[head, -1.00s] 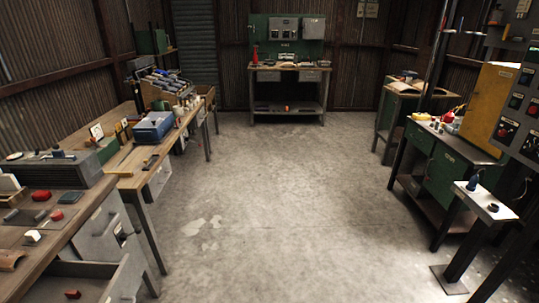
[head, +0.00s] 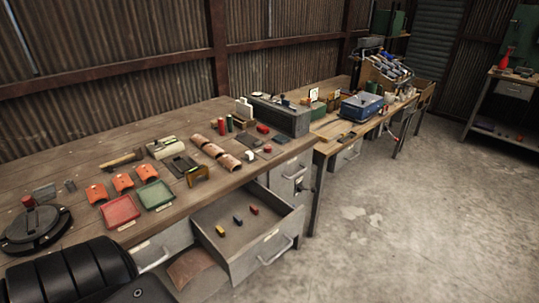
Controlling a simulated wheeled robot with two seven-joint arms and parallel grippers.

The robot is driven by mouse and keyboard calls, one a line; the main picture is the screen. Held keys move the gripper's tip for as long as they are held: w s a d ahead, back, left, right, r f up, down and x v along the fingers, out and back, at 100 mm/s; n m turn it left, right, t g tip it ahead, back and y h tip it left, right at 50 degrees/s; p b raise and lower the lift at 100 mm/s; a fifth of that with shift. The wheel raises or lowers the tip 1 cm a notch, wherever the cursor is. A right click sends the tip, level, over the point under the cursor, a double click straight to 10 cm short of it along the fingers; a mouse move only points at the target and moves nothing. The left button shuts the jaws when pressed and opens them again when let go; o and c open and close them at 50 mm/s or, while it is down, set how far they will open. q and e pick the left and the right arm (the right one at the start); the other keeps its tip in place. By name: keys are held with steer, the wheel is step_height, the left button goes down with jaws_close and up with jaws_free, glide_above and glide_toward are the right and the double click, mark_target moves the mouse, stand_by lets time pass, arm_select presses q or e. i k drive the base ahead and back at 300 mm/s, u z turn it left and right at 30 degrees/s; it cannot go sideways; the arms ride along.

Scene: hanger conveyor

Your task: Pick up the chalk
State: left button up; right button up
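I cannot make out for sure which thing is the chalk. Three small sticks lie apart in an open grey drawer (head: 262,232) under the near bench: a yellow one (head: 220,231), a dark blue one (head: 237,220) and a red one (head: 254,210). They are too small to tell whether any is chalk. Neither of my grippers is in view.
The wooden bench (head: 80,175) along the left wall holds a red tray (head: 120,211), a green tray (head: 155,195), orange pieces (head: 123,182), curved brown pieces and a grey box (head: 280,114). A blue box (head: 361,105) stands farther along. The concrete floor (head: 400,230) at right is clear.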

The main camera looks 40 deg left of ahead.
mark_target(248, 155)
steer(key=u, duration=1.25)
